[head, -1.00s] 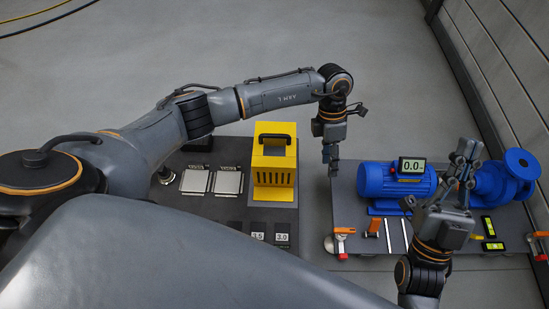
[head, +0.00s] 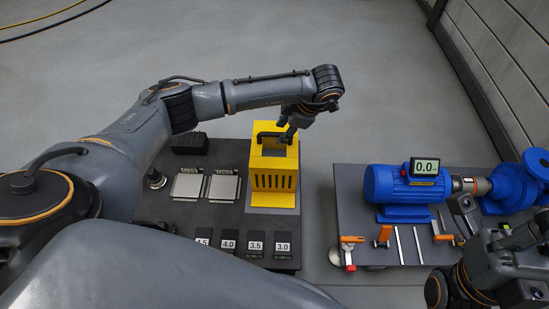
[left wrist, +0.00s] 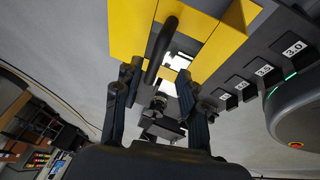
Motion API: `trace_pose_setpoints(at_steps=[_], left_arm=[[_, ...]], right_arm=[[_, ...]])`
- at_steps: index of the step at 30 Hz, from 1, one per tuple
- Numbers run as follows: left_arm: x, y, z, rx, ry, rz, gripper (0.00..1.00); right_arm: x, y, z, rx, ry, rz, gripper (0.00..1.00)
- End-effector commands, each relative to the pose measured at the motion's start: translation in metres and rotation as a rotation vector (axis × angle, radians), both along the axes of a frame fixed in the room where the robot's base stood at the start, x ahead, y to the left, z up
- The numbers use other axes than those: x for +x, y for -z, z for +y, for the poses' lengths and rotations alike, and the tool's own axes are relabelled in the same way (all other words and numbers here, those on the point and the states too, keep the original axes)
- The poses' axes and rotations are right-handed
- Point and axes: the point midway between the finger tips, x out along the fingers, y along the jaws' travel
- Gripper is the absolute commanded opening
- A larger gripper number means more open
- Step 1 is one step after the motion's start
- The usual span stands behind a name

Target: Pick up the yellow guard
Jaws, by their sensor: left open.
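The yellow guard (head: 272,182) is a slotted box with a black handle on top, standing upright on the dark left-hand bench. My left gripper (head: 287,134) is over its top, by the handle. In the left wrist view the open fingers (left wrist: 157,98) point toward the guard (left wrist: 130,30). The black handle (left wrist: 160,48) shows just beyond and between the fingertips; I cannot tell whether they touch it. My right gripper (head: 468,208) is at the lower right of the head view, partly cut off, its jaws unclear.
Two metal plates (head: 206,187) and numbered slots (head: 242,243) lie on the same bench left of and in front of the guard. A blue motor (head: 400,185) with a 0.0 display (head: 425,167) stands on the right-hand bench. A floor gap separates the benches.

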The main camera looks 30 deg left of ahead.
Motion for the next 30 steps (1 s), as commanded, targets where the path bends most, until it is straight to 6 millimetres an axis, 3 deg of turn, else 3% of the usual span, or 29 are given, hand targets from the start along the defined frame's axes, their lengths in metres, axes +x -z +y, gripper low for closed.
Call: trace_pose_setpoints(at_steps=[10,20,26,30], left_arm=[[0.004,0.040,0.025,0.000,-0.002,0.000,0.41],[0.004,0.043,0.027,-0.002,0.000,-0.001,0.41],[0.004,0.043,0.027,-0.002,0.000,-0.001,0.00],[0.004,0.043,0.027,-0.002,0.000,-0.001,0.00]], right_arm=[[0.005,-0.009,0.003,-0.006,0.005,-0.085,0.00],[0.005,-0.014,0.003,-0.009,0.005,-0.093,0.00],[0.005,-0.013,0.003,-0.009,0.005,-0.093,0.00],[0.005,-0.013,0.003,-0.008,0.006,-0.093,0.00]])
